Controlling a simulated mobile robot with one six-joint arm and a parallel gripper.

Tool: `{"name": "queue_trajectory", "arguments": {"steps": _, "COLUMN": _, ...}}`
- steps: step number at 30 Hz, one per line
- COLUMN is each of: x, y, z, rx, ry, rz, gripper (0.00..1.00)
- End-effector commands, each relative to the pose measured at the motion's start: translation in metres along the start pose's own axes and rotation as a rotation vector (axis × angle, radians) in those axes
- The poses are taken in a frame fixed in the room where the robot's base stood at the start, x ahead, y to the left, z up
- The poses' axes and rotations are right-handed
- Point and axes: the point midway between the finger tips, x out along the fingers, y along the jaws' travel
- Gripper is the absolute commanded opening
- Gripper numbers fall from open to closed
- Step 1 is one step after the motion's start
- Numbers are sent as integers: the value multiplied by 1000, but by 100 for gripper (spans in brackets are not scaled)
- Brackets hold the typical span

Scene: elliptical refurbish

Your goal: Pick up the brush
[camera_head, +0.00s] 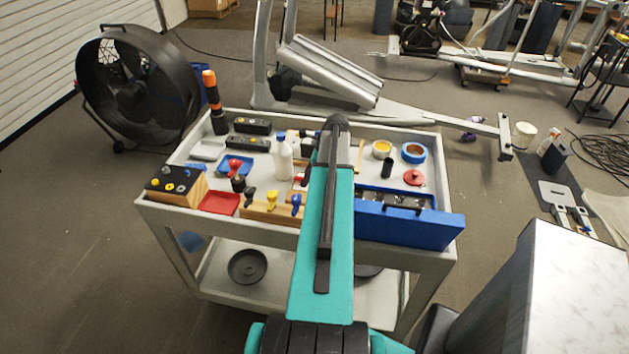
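I cannot make out a brush for certain. A thin yellowish stick (360,156) lies on the cart top just right of my arm; it could be a handle, but it is too small to tell. My teal and black arm reaches forward over the middle of the grey cart (184,158) and covers part of its top. I cannot make out my gripper's fingers; the arm's far end is a dark rounded part above the cart's back half. Whatever lies under the arm is hidden.
The cart holds a white bottle (283,160), a blue toolbox (408,225), a red tray (219,203), blue tape (414,153) and an upright orange-and-black tool (213,101). A large black fan (137,85) stands left. Metal gym equipment (330,72) is behind; a pale-topped block (580,290) is right.

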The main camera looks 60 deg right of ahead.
Motion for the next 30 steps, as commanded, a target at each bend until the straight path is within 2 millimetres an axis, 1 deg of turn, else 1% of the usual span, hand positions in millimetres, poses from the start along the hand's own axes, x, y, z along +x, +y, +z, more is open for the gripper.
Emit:
{"name": "queue_trajectory", "arguments": {"steps": 7, "x": 0, "y": 0, "z": 0, "rx": 1, "ry": 0, "rz": 0, "gripper": 36}}
{"name": "queue_trajectory", "arguments": {"steps": 11, "x": 0, "y": 0, "z": 0, "rx": 1, "ry": 0, "rz": 0, "gripper": 14}}
{"name": "queue_trajectory", "arguments": {"steps": 12, "x": 0, "y": 0, "z": -1, "rx": 1, "ry": 0, "rz": 0, "gripper": 7}}
{"name": "queue_trajectory", "arguments": {"steps": 13, "x": 0, "y": 0, "z": -1, "rx": 1, "ry": 0, "rz": 0, "gripper": 2}}
{"name": "queue_trajectory", "arguments": {"steps": 14, "x": 0, "y": 0, "z": -1, "rx": 1, "ry": 0, "rz": 0, "gripper": 0}}
{"name": "queue_trajectory", "arguments": {"steps": 24, "x": -1, "y": 0, "z": -1, "rx": 1, "ry": 0, "rz": 0, "gripper": 0}}
{"name": "queue_trajectory", "arguments": {"steps": 30, "x": -7, "y": 0, "z": 2, "rx": 2, "ry": 0, "rz": 0, "gripper": 0}}
